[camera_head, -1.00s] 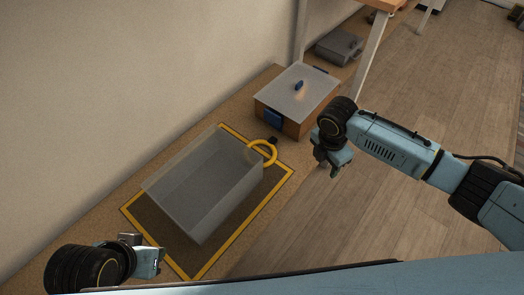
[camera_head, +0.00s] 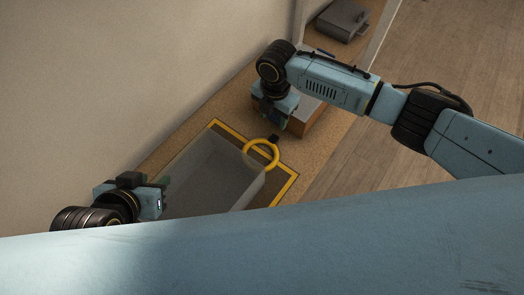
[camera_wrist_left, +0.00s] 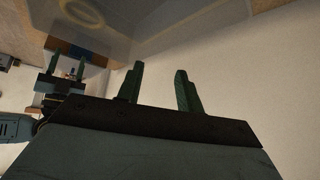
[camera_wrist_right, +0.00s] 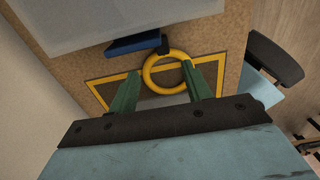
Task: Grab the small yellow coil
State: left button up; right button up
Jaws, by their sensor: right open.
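The small yellow coil (camera_head: 273,163) is a ring at the far right end of the clear bin (camera_head: 215,165), beside its rim. In the right wrist view the coil (camera_wrist_right: 147,74) shows between and beyond the two green fingertips. My right gripper (camera_head: 287,124) is above and just beyond the coil, fingers pointing down, open and empty. It also shows in the right wrist view (camera_wrist_right: 158,70). My left gripper (camera_head: 167,188) is by the near left of the bin. In the left wrist view its fingers (camera_wrist_left: 159,70) are apart with nothing between them.
A wooden box with a grey lid (camera_head: 316,110) stands beyond the coil, partly hidden by my right arm. Its blue latch (camera_wrist_right: 133,45) faces the coil. A yellow-bordered mat (camera_head: 285,187) lies under the bin. A grey case (camera_head: 343,18) is farther back. The wall is at left.

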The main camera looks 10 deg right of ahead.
jog(key=b, duration=0.2)
send_over(273, 138)
notch_tip(273, 138, down, 5)
jog(key=shift+w+a+r, duration=0.1)
jog(key=shift+r, duration=0.05)
pick_arm(q)
jog(key=w+d+r+t+h, duration=0.2)
jog(key=w+d+r+t, duration=0.2)
jog(key=w+r+t, duration=0.3)
pick_arm(e)
jog(key=shift+f, duration=0.25)
jog(key=shift+f+b, duration=0.85)
jog(key=shift+f, duration=0.1)
notch_tip(273, 138, down, 3)
jog(key=shift+r+b, duration=0.15)
jog(key=shift+b, duration=0.7)
pick_arm(q)
notch_tip(273, 138, up, 13)
jog(key=s+d+t+h, duration=0.1)
jog(key=s+t+h, duration=0.1)
jog(key=t, duration=0.6)
jog(key=shift+f+m+h, duration=0.15)
jog(key=shift+m+h, duration=0.15)
jog(key=shift+h, duration=0.3)
jog(key=shift+d, duration=0.1)
pick_arm(e)
grip_shut()
